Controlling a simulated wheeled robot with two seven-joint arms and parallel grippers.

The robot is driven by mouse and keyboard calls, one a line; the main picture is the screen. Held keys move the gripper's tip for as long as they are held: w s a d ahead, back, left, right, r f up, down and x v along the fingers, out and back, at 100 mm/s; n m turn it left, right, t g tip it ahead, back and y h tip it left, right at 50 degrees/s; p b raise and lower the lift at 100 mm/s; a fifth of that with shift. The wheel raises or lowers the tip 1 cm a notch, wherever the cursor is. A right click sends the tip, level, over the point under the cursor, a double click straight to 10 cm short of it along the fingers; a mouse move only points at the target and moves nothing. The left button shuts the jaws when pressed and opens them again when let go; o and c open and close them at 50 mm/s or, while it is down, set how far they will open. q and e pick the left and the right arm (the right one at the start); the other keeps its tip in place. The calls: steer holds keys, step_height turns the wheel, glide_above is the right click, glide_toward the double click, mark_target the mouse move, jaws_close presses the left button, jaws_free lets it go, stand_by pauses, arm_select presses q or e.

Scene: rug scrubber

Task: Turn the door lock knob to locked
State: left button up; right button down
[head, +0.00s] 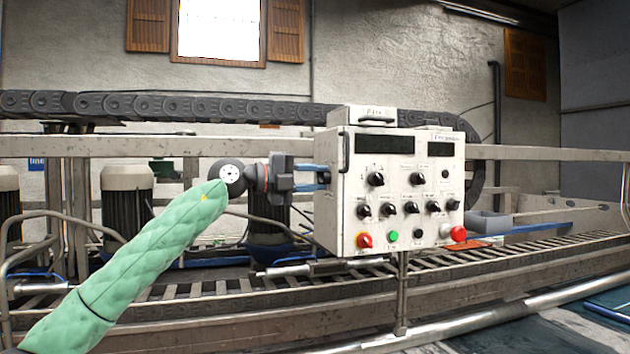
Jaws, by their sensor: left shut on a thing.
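The white control box (350,215) stands on a post in the middle of the head view, with its door front turned toward me. My left gripper (323,178), with blue fingers, reaches in from the left at the box's left side. It is shut on a small dark part there, which looks like the door lock knob (324,178). The fingers hide most of the knob, so I cannot tell which way it points. My right gripper is not in view.
The box front carries several black rotary knobs (376,179), a red-orange knob (364,240), a green button (393,236) and a red mushroom button (457,234). A rail (230,146) and dark drag chain (200,106) run behind. A slatted conveyor (220,287) runs below.

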arm_select(q)
steer(key=shift+r+n, duration=0.1)
steer(key=shift+n, duration=1.1)
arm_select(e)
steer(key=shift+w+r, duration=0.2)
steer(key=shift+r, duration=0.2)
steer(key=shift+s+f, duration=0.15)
arm_select(q)
steer(key=o, duration=1)
steer(key=shift+w, duration=0.1)
steer(key=shift+b+v, duration=1.6)
steer(key=shift+v, duration=2.35)
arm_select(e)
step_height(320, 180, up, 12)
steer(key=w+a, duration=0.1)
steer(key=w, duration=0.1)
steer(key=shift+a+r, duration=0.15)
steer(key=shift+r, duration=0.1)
